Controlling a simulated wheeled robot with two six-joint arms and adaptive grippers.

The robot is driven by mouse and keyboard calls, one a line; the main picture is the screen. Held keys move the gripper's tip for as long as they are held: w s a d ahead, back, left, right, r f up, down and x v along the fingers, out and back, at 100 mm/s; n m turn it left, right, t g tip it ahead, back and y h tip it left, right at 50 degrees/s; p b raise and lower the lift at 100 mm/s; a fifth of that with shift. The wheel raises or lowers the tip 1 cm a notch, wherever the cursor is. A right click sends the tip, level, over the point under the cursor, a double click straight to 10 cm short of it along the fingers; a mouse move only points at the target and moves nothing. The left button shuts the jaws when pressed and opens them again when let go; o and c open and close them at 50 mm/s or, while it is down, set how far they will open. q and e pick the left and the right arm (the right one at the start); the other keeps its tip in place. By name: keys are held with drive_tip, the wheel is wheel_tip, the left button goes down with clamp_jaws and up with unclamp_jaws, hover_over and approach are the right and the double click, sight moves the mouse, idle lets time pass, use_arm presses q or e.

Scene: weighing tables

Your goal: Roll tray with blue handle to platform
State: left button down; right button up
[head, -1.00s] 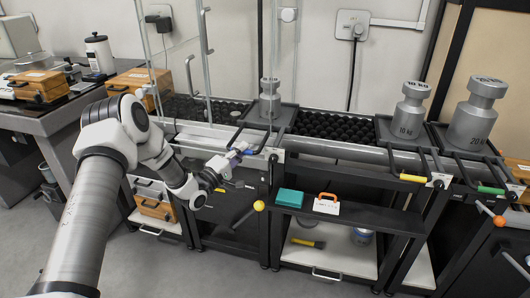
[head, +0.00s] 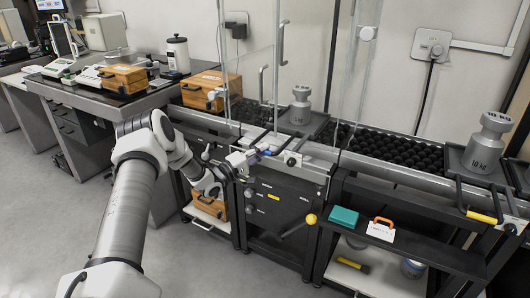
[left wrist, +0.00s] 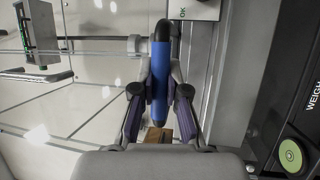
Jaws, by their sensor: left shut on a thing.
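The tray (head: 318,124) with the blue handle lies on the black roller bed and carries a grey metal weight (head: 301,104). Its blue handle (head: 264,152) reaches out over the front rail and shows upright in the left wrist view (left wrist: 160,80). My left gripper (head: 250,157) is shut on this handle, one finger on each side. The platform (head: 250,113) is a black roller section between glass panels; the tray is within its panels, toward the middle, and part of it is hidden by posts. My right gripper is not in view.
A tray with a yellow handle (head: 482,215) and a 10 KG weight (head: 486,142) stands to the right, with bare rollers (head: 400,152) between. A yellow-knobbed lever (head: 311,218) sticks out below. A wooden box (head: 212,90) stands at left. Glass panels and posts rise close around the tray.

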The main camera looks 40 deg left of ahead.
use_arm(q)
drive_tip(key=c, duration=1.2)
unclamp_jaws()
drive_tip(key=v, duration=1.2)
drive_tip(key=shift+f, duration=0.15)
